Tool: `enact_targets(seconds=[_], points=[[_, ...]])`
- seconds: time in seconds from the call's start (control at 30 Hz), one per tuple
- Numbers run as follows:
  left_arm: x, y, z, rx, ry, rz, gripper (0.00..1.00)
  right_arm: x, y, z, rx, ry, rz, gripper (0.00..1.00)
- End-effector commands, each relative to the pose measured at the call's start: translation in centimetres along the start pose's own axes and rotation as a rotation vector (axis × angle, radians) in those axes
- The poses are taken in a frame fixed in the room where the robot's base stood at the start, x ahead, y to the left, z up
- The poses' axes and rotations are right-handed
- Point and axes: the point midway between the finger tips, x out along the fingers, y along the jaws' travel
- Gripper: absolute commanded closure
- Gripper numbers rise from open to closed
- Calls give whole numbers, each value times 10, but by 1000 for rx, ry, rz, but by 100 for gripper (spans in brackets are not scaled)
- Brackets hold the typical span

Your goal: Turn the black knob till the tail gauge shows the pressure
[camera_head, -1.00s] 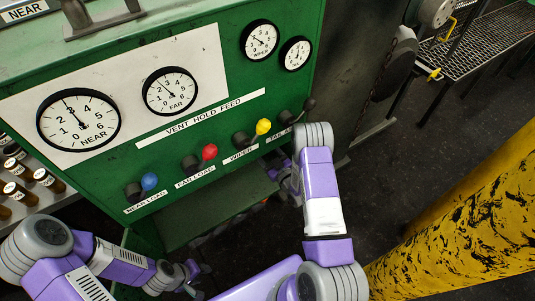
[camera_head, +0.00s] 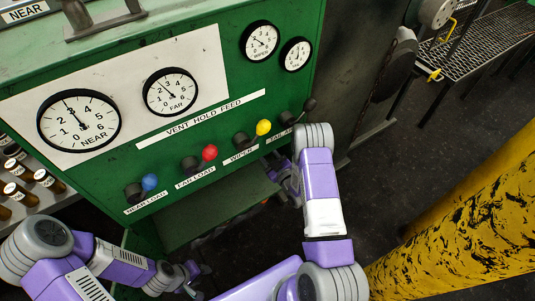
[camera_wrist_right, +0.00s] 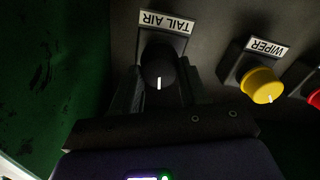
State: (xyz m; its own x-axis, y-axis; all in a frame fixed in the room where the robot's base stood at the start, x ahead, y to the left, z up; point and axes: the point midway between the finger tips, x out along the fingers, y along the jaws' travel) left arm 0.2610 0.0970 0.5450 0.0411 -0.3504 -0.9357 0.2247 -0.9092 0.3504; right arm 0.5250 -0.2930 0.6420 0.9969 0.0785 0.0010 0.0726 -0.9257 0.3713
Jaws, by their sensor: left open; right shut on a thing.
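The black knob (camera_head: 310,104) sits at the right end of the knob row on the green panel. In the right wrist view the black knob (camera_wrist_right: 158,62) shows under an upside-down TAIL AIR label, its white mark pointing down in the picture. My right gripper (camera_wrist_right: 158,92) is shut on it, one dark finger on each side. My left gripper (camera_head: 188,281) is open and empty, low and away from the panel.
Yellow (camera_head: 264,127), red (camera_head: 209,152) and blue (camera_head: 150,182) knobs stand left of the black one. Wiper (camera_head: 260,41), far (camera_head: 170,92) and near (camera_head: 79,121) gauges are above. A worn yellow post (camera_head: 470,220) stands at the right.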

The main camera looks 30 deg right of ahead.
Motion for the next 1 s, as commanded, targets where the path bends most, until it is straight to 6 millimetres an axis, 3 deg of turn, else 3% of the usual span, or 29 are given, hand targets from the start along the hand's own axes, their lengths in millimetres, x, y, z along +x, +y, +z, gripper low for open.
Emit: enact_targets(seconds=[0.13, 0.17, 0.3, 0.67, 1.0], points=[[0, 0, 0, 0, 0, 0, 57, -1, 0, 1, 1, -3, 0, 87], [0, 0, 0, 0, 0, 0, 57, -1, 0, 1, 1, -3, 0, 53], [0, 0, 0, 0, 0, 0, 57, -1, 0, 1, 2, -3, 0, 32], [-2, 1, 0, 0, 0, 0, 57, -6, 0, 1, 3, -4, 0, 31], [-16, 6, 1, 0, 0, 0, 57, -59, 0, 0, 4, -6, 0, 31]])
